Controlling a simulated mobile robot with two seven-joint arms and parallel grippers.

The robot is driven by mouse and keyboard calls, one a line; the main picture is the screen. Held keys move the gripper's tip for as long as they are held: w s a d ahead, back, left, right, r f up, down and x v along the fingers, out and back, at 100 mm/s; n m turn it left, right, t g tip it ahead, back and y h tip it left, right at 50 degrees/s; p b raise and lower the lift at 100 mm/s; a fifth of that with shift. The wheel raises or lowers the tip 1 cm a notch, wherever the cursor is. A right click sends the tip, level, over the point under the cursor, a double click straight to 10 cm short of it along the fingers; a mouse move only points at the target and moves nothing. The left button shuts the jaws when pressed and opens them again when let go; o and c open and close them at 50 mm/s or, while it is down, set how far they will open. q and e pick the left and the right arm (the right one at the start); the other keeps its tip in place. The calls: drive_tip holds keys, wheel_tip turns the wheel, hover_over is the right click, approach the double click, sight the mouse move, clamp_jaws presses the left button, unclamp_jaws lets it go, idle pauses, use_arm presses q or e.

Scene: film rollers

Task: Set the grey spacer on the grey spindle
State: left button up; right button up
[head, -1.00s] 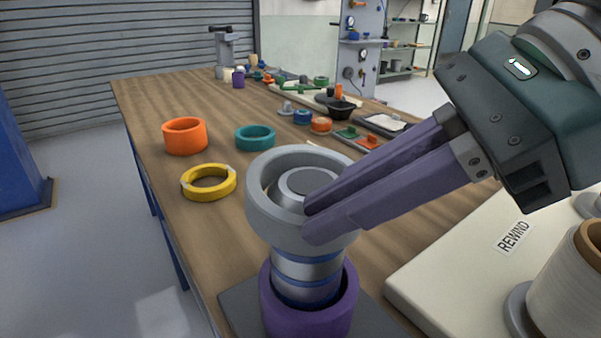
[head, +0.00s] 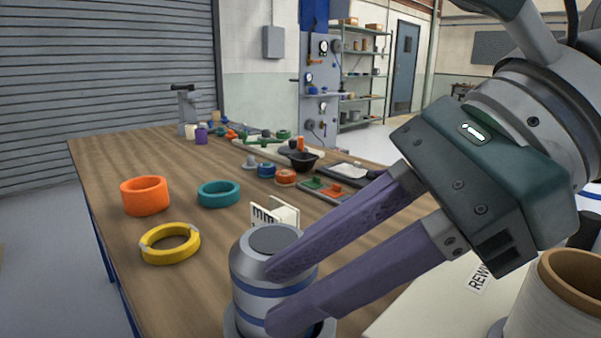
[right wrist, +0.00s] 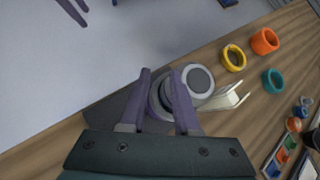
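The grey spindle (head: 258,290), a metal post with blue bands and a dark top, stands upright at the front in the head view; its top (right wrist: 200,77) also shows in the right wrist view. The grey spacer (head: 231,322) is a grey ring low around the spindle, mostly cut off by the frame edge and the fingers. My right gripper (head: 268,296) is open, its purple fingers apart beside the spindle. In the right wrist view the fingers (right wrist: 161,75) sit over the ring. My left gripper's purple fingers (right wrist: 72,10) show partly at the top left there.
A yellow ring (head: 170,257), orange ring (head: 145,208) and teal ring (head: 218,205) lie on the wooden bench (head: 120,165). A small white card stand (head: 285,213) is behind the spindle. A wound roll (head: 545,312) stands at the right. Small parts and trays lie farther back.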

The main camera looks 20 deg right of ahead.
use_arm(q)
drive_tip(key=shift+w+a+f, duration=0.1)
drive_tip(key=shift+a+f, duration=0.15)
drive_tip(key=shift+a, duration=0.2)
drive_tip(key=shift+a+f, duration=0.2)
drive_tip(key=shift+a, duration=0.25)
use_arm(e)
drive_tip(key=v, duration=1)
drive_tip(key=shift+w, duration=0.2)
